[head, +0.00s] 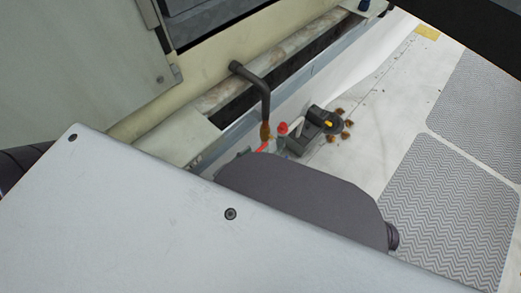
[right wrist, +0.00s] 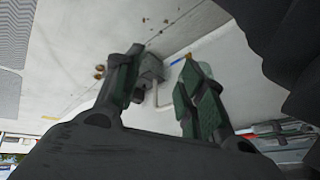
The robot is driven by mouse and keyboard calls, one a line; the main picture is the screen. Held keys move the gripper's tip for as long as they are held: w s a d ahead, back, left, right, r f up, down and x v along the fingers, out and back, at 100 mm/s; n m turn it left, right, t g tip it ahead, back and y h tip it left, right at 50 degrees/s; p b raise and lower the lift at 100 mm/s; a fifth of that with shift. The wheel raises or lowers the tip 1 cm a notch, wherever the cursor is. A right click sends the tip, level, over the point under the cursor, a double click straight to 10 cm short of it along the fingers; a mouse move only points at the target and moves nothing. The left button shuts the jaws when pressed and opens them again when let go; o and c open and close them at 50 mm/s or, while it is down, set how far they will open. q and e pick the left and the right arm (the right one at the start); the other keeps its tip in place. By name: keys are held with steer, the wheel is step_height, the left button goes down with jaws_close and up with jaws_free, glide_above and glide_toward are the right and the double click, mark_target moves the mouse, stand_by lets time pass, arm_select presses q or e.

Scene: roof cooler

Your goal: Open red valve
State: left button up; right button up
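In the head view a small valve with a red handle (head: 263,147) and a red knob (head: 282,127) stands by the lower end of a bent dark pipe (head: 264,95). Grey-green parts close around it are small and partly hidden by my arm; they may be fingertips of my left gripper, and its opening does not show clearly. In the right wrist view my right gripper (right wrist: 163,68) has its two fingers apart. A grey box-like fitting (right wrist: 150,68) shows between and beyond them, with no clear contact. The red valve is not clear in that view.
A dark fitting with a round top and yellow mark (head: 322,120) stands right of the valve, beside rusty spots (head: 345,122). A beige cabinet (head: 80,55) rises at left. Patterned walkway panels (head: 450,210) lie at right. My own arm covers the lower part.

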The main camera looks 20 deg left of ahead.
mark_target(257, 152)
arm_select(q)
steer(key=x, duration=0.3)
steer(key=shift+b, duration=0.35)
steer(key=shift+b+x, duration=0.3)
steer(key=shift+x, duration=0.75)
arm_select(e)
steer(key=shift+a+f+t, duration=0.15)
steer(key=shift+a+f, duration=0.05)
steer(key=shift+f, duration=0.6)
steer(key=shift+a+f+t, duration=0.15)
steer(key=shift+f, duration=0.65)
steer(key=shift+w, duration=0.1)
arm_select(q)
jaws_close()
arm_select(e)
steer(key=shift+w+r+y, duration=0.2)
steer(key=shift+r+y, duration=0.1)
